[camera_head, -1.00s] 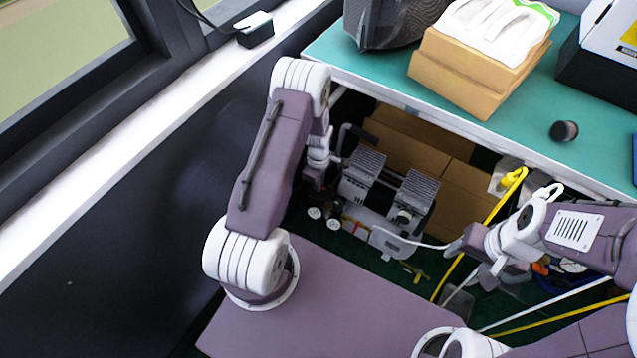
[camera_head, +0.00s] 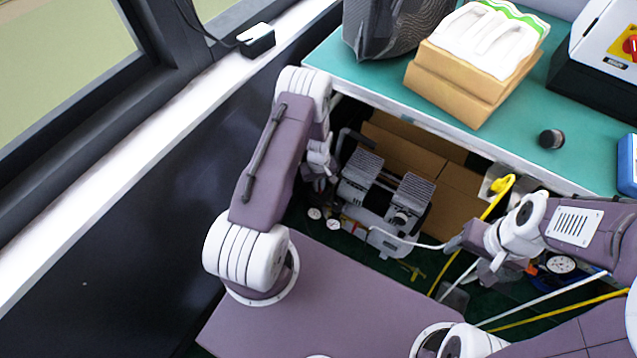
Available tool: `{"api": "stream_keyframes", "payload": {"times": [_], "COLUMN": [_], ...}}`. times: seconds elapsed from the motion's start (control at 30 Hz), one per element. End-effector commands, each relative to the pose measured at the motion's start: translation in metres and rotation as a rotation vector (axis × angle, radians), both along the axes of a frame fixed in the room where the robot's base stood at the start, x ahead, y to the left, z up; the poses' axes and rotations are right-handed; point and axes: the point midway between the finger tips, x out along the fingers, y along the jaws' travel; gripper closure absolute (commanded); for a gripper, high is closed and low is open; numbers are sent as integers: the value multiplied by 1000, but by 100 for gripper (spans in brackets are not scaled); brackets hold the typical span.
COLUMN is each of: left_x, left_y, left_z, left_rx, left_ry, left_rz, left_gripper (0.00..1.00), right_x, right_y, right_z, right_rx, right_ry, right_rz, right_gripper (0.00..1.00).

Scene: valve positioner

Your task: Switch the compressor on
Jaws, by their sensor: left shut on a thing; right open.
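The compressor (camera_head: 385,200), a grey and white machine with two ribbed cylinder heads, stands on the dark floor under the bench. My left gripper (camera_head: 329,193) reaches down at the compressor's left end, by its gauges (camera_head: 314,213). It is shut on a small part there, which its own wrist and fingers mostly hide; a bit of red shows close by. I cannot make out the switch or its position. My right gripper (camera_head: 455,246) is open, to the right of the compressor, by a white tube that runs from the compressor.
The green bench (camera_head: 440,110) overhangs the compressor and carries cardboard boxes (camera_head: 452,90), a black knob (camera_head: 551,139) and a white box with a red switch (camera_head: 608,35). Brown cartons (camera_head: 450,200) stand behind the compressor. Yellow and white lines cross the lower right.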

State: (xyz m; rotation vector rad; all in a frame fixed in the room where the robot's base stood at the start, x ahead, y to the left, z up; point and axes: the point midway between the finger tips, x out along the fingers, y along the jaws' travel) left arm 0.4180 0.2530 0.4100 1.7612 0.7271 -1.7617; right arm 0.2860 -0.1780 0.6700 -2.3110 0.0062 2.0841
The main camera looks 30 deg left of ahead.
Motion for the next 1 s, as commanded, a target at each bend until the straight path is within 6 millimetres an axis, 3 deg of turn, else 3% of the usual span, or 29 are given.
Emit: {"api": "stream_keyframes", "payload": {"times": [0.6, 1.0], "left_x": [1, 0], "left_y": [-1, -2], "left_z": [1, 0], "left_rx": [0, -1], "left_ry": [0, 1], "left_rz": [-566, -806], "left_gripper": [100, 100], "right_x": [0, 0], "right_y": [0, 0], "right_z": [21, 26], "right_rx": [0, 0], "right_ry": [0, 0], "right_rz": [0, 0], "right_gripper": [39, 39]}}
